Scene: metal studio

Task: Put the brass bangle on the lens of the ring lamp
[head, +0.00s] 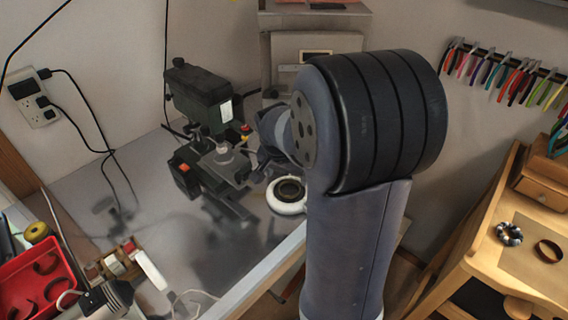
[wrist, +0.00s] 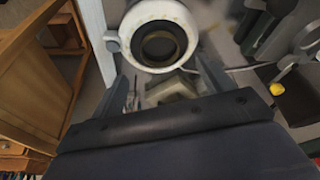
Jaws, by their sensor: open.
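The ring lamp (head: 288,208) is a round white head around a dark lens, beside the drill press in the head view. It fills the top of the wrist view (wrist: 129,30). A brownish brass bangle (wrist: 160,63) lies inside the white ring, on the lens, and looks flat and roughly centred. My gripper (wrist: 163,72) is open, its two fingers apart at the near side of the lamp, with nothing seen between them. In the head view my gripper (head: 264,168) is partly hidden behind my arm, left of and above the lamp.
A dark green drill press (head: 205,100) stands close left of my gripper on the grey bench (head: 120,190). A red tray (head: 38,280) with dark rings is at lower left. A wooden bench (head: 500,275) at right holds a brown ring (head: 548,251) and a beaded bracelet (head: 509,234).

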